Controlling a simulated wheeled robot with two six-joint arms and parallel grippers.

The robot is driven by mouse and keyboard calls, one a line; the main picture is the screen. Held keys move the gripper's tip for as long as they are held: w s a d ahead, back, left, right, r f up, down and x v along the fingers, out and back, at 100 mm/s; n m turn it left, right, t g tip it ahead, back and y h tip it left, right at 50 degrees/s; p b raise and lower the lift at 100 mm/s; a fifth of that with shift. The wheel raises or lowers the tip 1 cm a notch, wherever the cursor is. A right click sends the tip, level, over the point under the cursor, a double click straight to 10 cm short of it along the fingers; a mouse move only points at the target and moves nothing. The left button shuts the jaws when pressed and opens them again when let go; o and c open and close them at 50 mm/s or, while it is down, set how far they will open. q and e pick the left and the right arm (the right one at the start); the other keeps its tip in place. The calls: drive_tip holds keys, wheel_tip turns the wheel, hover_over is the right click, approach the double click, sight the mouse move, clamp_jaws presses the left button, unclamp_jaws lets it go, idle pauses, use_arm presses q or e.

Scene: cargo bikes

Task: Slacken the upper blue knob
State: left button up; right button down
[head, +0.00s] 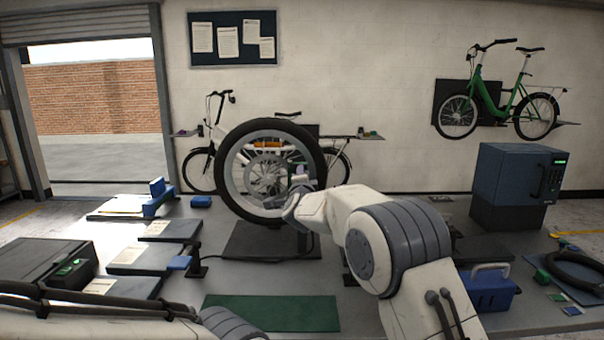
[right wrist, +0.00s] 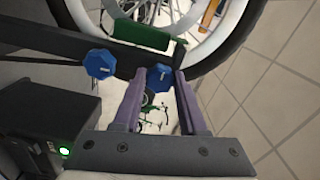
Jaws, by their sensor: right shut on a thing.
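Two blue knobs show in the right wrist view on a dark bar (right wrist: 45,48). One blue knob (right wrist: 99,63) stands free to the left, outside my fingers. The other blue knob (right wrist: 160,76) sits between the tips of my right gripper (right wrist: 160,78), which is shut on it. The picture does not make clear which of the two is the upper one. In the head view my right gripper (head: 302,178) is at the right side of the upright wheel (head: 318,160), and the knobs are hidden or too small there. My left gripper is out of view; only part of my left arm shows.
A green pad (right wrist: 142,35) lies beside the wheel in the wrist view, and a dark box with a green light (right wrist: 40,125) is close at lower left. On the bench, a blue-grey cabinet (head: 508,190) and a blue toolbox (head: 488,290) stand right. A green mat (head: 272,312) lies bare in front.

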drive_tip(key=shift+f+n+p, duration=0.1)
drive_tip(key=shift+n+p, duration=1.3)
drive_tip(key=shift+n, duration=1.6)
drive_tip(key=shift+c, duration=2.3)
unclamp_jaws()
